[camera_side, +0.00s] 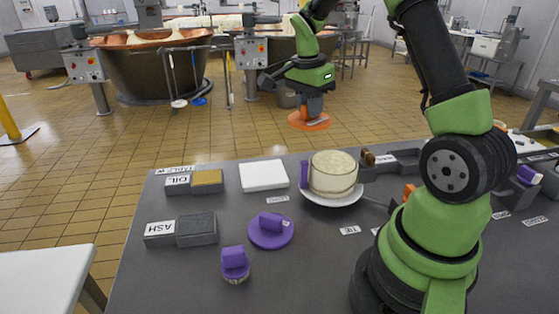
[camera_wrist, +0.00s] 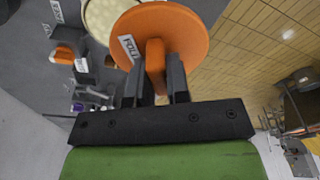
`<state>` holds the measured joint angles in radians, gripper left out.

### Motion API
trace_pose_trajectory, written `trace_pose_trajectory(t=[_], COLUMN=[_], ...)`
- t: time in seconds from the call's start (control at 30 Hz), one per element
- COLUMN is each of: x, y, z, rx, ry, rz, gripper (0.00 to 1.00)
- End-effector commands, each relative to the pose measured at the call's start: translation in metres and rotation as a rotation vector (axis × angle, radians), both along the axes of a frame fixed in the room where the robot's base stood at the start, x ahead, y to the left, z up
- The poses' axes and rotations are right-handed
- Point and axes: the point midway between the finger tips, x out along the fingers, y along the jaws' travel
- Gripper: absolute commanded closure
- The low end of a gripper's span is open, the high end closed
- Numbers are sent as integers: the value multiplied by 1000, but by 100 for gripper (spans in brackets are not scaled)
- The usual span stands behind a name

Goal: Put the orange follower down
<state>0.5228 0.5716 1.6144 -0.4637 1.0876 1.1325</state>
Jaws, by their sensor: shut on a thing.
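The orange follower (camera_side: 310,121) is a flat disc with an upright handle. My gripper (camera_side: 312,100) is shut on that handle and holds the disc in the air, beyond the far edge of the dark table as the side view shows it. In the wrist view the follower (camera_wrist: 192,35) hangs between the gripper fingers (camera_wrist: 160,75), with a label on its face. The follower hides part of a pale round thing (camera_wrist: 99,18) behind it.
A cream cylinder (camera_side: 333,170) stands on a white dish (camera_side: 333,201) on the table (camera_side: 190,282). Around it are a white square (camera_side: 263,176), an oil box (camera_side: 206,180), an ash box (camera_side: 197,229), a purple disc (camera_side: 264,236) and a small purple-handled piece (camera_side: 235,262). The front middle is clear.

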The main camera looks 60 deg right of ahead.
Motion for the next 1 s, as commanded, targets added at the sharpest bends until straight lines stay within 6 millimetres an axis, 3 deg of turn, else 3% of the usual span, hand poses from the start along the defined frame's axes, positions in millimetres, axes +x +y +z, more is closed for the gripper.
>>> trace_pose_trajectory(t=[0.1, 0.2, 0.33, 0.5, 0.7, 1.0], x=[45, 74, 98, 108, 108, 108], y=[10, 20, 31, 37, 37, 37], z=[-21, -35, -49, -69, -107, -144], rx=[4, 1, -4, -5, -6, -6], ry=[1, 0, 0, 2, 3, 1], rz=[248, 427, 589, 671, 673, 672], gripper=[100, 100, 100, 100, 100, 100])
